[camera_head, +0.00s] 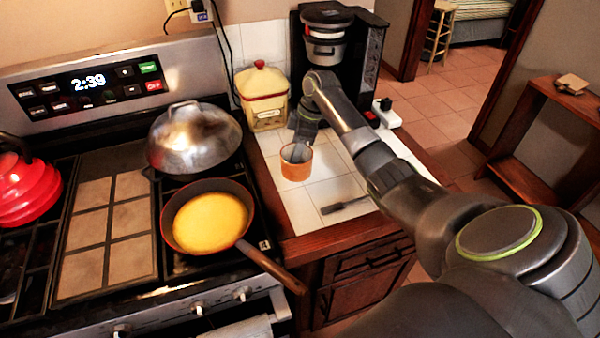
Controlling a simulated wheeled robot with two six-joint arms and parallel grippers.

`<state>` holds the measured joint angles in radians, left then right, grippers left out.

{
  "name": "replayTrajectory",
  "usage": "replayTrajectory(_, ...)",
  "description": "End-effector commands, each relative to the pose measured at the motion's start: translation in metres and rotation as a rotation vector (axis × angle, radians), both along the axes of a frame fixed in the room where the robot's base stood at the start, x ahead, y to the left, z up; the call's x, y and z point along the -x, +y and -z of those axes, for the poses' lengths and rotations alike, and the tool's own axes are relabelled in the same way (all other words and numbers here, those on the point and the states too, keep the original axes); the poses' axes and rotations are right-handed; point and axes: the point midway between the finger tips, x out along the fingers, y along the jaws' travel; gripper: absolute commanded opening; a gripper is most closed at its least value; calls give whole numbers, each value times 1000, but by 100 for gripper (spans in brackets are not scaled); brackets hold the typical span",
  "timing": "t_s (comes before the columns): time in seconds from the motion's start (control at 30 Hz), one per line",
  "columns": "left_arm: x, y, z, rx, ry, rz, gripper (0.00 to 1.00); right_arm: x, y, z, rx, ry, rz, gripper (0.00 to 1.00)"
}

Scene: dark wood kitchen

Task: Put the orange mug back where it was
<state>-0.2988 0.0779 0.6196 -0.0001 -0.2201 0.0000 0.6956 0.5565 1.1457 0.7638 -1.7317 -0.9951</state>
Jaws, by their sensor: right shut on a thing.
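The orange mug (296,168) is upright on or just above the white tiled counter (303,211), to the right of the stove. My right gripper (299,148) comes down from above and is shut on the mug at its rim. The fingertips are partly hidden inside or behind the rim. I cannot tell whether the mug's base touches the tiles. My left gripper is not in view.
A coffee maker (345,60) and a cream canister with a red knob (262,92) stand behind the mug. A dark flat utensil (346,205) lies in front. A pan of yellow food (209,222), its handle (275,270) reaching the counter's front edge, and a metal dome lid (192,138) are left.

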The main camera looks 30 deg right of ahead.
Motion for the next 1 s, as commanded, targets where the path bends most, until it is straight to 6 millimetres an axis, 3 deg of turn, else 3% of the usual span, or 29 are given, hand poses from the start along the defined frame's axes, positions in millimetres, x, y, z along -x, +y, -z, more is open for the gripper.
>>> replayTrajectory(0.03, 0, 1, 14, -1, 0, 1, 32, 1, -8, 6, 5, -5, 86, 7)
replayTrajectory(0.1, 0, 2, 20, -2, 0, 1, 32, 2, -15, 2, 5, -6, 212, 7)
replayTrajectory(0.6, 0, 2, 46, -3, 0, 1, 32, 16, -56, -35, 3, -4, 1053, 7)
replayTrajectory(0.83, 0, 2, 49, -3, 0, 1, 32, 21, -62, -39, 2, 2, 1211, 7)
replayTrajectory(1.0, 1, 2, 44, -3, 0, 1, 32, 22, -61, -13, 3, 7, 1224, 7)
